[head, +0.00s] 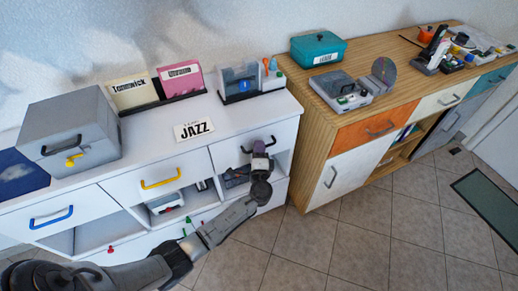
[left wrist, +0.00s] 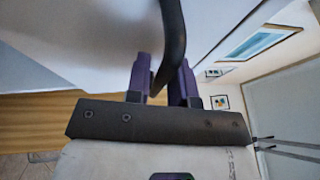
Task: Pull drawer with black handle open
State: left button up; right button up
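The black handle (head: 260,144) is on the right-hand white drawer (head: 228,153) of the white cabinet. The drawer front looks flush with the cabinet in the head view. My left gripper (head: 260,160) is at this handle, with its purple fingers up against it. In the left wrist view the dark curved handle (left wrist: 175,40) passes between the two purple fingers of the left gripper (left wrist: 164,82). A narrow gap shows beside the handle, and whether the fingers press on it cannot be told. My right gripper is not in view.
The same cabinet has a yellow-handled drawer (head: 150,184) and a blue-handled drawer (head: 60,214), with open compartments below. A wooden cabinet (head: 300,140) stands close on the right. A grey box, a JAZZ sign (head: 194,130) and disc holders sit on top. Tiled floor (head: 310,240) in front is clear.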

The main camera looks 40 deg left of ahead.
pick_arm(q)
grip_shut()
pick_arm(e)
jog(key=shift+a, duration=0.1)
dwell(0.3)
